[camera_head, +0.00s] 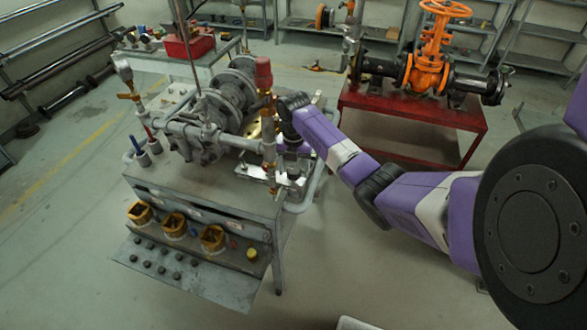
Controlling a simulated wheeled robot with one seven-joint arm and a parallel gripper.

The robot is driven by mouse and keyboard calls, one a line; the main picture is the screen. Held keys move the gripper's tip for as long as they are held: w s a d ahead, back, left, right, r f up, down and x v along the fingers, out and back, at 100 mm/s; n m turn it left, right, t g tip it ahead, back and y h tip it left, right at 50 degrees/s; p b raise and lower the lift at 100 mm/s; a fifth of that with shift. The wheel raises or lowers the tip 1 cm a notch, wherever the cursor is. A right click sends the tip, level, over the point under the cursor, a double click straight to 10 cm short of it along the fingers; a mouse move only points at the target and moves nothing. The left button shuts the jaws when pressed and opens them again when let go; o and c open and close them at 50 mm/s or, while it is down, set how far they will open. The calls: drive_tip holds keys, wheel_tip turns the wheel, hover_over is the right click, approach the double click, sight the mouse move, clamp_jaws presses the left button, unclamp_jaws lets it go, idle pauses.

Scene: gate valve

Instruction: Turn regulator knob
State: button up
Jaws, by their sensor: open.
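A red knob-like cap (263,72) tops a slim orange-brown fitting at the right of the grey pipe assembly (205,135). It looks upright, and I take it as the likely regulator knob, but I cannot be sure. My purple arm reaches in from the right and bends down just right of that fitting. My gripper (284,176) is open, low beside the fitting, below and slightly right of the red cap. The gripper is small and partly merged with the pipework behind it. I cannot tell whether its fingers touch anything. Nothing is seen held in it.
The grey bench (190,200) has yellow-brown square parts (173,226), small dark knobs and a yellow button (252,253) at its front. Behind right, a red table (410,107) carries an orange valve (428,72). Shelves line the back.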

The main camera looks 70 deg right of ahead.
drive_tip(key=c, duration=1.4)
